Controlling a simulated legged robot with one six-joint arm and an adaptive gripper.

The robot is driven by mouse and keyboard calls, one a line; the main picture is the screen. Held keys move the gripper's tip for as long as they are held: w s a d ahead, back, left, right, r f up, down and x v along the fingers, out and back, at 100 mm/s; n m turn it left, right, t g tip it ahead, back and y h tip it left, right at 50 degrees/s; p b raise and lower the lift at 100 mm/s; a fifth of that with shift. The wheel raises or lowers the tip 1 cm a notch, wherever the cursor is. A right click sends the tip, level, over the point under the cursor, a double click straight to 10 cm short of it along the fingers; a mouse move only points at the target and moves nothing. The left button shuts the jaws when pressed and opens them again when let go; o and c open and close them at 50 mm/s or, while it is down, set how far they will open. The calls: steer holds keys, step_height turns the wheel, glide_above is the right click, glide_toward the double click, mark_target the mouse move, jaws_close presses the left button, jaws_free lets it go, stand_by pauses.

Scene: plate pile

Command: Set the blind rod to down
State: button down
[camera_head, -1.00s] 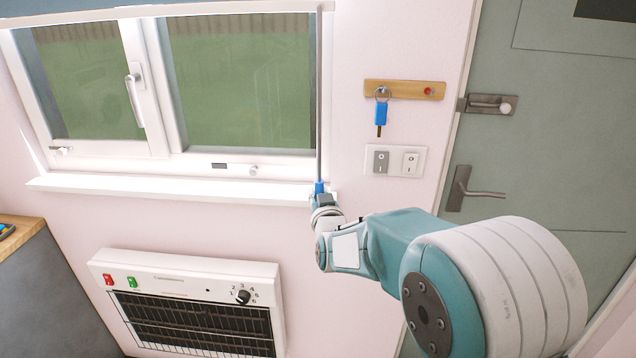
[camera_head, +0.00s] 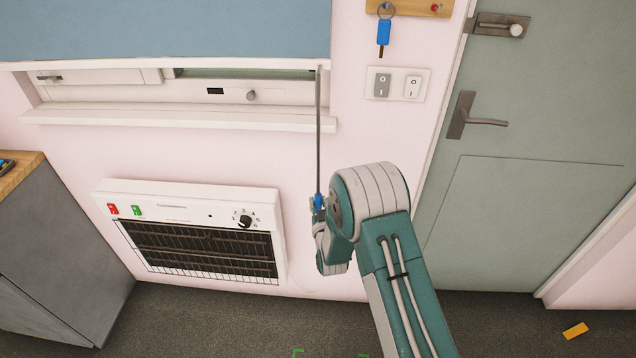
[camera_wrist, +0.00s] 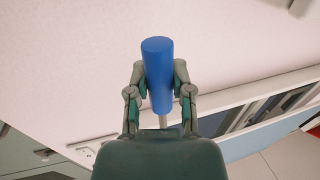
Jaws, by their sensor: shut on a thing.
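The blind (camera_head: 165,30) is a blue sheet with a white bottom rail, drawn over most of the window in the head view. The thin grey blind rod (camera_head: 318,130) hangs from the rail's right end and has a blue handle (camera_head: 319,202) at its lower end. My gripper (camera_wrist: 158,85) is shut on the blue handle, with one finger on each side of it in the wrist view. In the head view my arm partly hides the gripper, low on the wall right of the heater.
A white heater (camera_head: 190,235) is mounted on the wall left of my gripper. The window sill (camera_head: 180,120) juts out above it. Light switches (camera_head: 397,85), a key (camera_head: 383,35) and a grey door (camera_head: 540,130) are on the right. A cabinet (camera_head: 60,250) stands at the left.

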steer(key=shift+f, duration=2.05)
steer(key=shift+s+f, duration=0.1)
steer(key=shift+c, duration=2.4)
jaws_free()
steer(key=shift+a, duration=0.1)
steer(key=v, duration=1.1)
steer(key=shift+s, duration=0.4)
